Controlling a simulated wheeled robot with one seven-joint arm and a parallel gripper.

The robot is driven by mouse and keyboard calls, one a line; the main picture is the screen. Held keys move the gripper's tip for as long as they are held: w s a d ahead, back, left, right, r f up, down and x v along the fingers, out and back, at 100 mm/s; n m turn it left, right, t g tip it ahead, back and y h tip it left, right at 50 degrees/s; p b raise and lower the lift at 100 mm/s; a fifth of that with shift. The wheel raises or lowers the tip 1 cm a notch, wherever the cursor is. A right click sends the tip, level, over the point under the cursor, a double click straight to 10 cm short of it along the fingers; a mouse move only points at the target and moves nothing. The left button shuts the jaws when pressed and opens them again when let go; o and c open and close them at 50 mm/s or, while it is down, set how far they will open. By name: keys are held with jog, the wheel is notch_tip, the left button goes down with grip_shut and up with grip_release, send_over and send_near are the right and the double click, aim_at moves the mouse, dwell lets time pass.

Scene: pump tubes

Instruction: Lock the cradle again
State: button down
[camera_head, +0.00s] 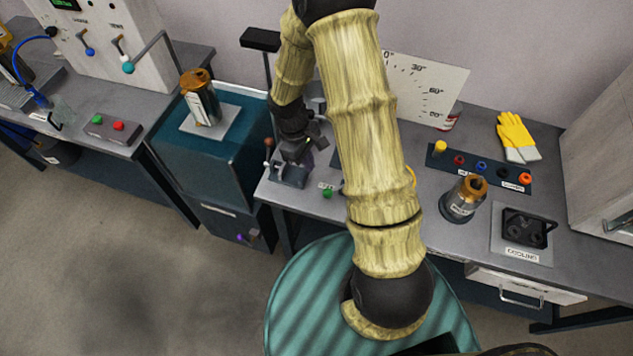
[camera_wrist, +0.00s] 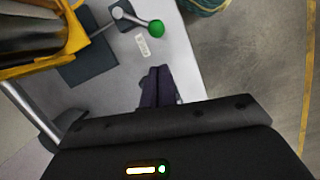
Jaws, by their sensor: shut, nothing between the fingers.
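The cradle's yellow frame (camera_wrist: 75,38) shows at the upper left of the wrist view, around a dark, shiny tube (camera_wrist: 30,25). A lever with a green ball knob (camera_wrist: 155,28) stands on a dark plate beside the frame, with a small white label below it. In the head view the green knob (camera_head: 327,193) is near the bench's front edge, and my arm hides most of the cradle. My gripper (camera_wrist: 163,72) is shut and empty, its fingertips below the knob in the wrist picture and apart from it. In the head view my gripper (camera_head: 304,162) is left of the knob.
A grey fixture (camera_head: 290,176) with a brown-knobbed lever stands close to my gripper. A capped metal canister (camera_head: 464,198) and a cooling tray (camera_head: 523,232) are to the right. Another canister (camera_head: 201,98) stands on the teal cabinet (camera_head: 228,138) at left.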

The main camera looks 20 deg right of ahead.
aim_at(337, 189)
jog(key=p+x, duration=0.1)
jog(key=x, duration=0.9)
jog(key=shift+s, duration=0.1)
dwell(0.3)
jog(key=shift+d, duration=0.1)
